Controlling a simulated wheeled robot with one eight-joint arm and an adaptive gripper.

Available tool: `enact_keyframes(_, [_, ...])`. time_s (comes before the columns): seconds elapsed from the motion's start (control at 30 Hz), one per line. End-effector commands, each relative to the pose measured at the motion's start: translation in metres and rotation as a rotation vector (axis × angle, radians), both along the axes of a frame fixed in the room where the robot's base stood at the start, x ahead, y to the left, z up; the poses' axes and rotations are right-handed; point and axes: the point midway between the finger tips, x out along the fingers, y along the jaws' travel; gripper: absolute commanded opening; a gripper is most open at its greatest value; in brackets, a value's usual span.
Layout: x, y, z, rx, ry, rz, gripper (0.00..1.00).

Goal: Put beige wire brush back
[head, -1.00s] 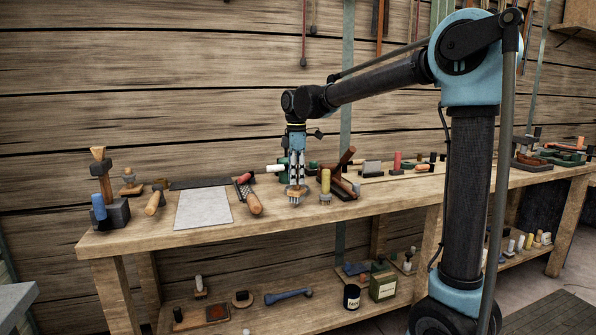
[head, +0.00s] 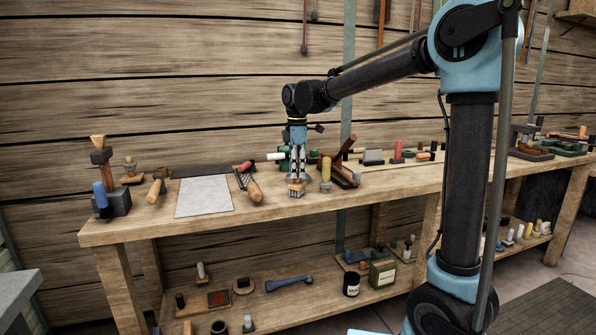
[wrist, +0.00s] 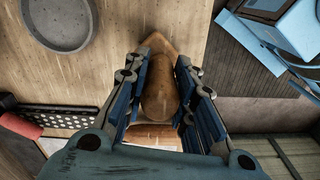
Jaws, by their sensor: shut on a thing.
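My gripper (head: 297,178) is shut on the beige wire brush (head: 296,190), over the front part of the workbench in the head view. The brush hangs upright below the fingers, bristles down. I cannot tell whether the bristles touch the bench top. In the wrist view the brush's tan-brown wooden body (wrist: 160,97) shows between my two fingers (wrist: 162,92). Its bristles are hidden there.
On the workbench (head: 270,212), a yellow-handled tool (head: 326,172) and a dark wooden rack (head: 343,174) stand close right of my gripper. A wooden-handled rasp (head: 254,189) and a grey sheet (head: 203,196) lie left. The wrist view shows a round grey dish (wrist: 62,46).

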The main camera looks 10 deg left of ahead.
Motion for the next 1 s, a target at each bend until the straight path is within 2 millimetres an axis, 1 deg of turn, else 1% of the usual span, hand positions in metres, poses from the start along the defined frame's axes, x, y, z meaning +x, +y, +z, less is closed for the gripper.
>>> enact_keyframes(0.57, [-0.0001,0.0002,-0.0071,0.000,0.000,0.000,0.00])
enact_keyframes(0.6, [0.0000,0.0001,-0.0069,0.000,0.000,0.000,0.33])
enact_keyframes(0.67, [0.0000,0.0001,-0.0069,0.000,0.000,0.000,0.47])
enact_keyframes(1.0, [0.0000,0.0002,-0.0069,0.000,0.000,0.000,0.48])
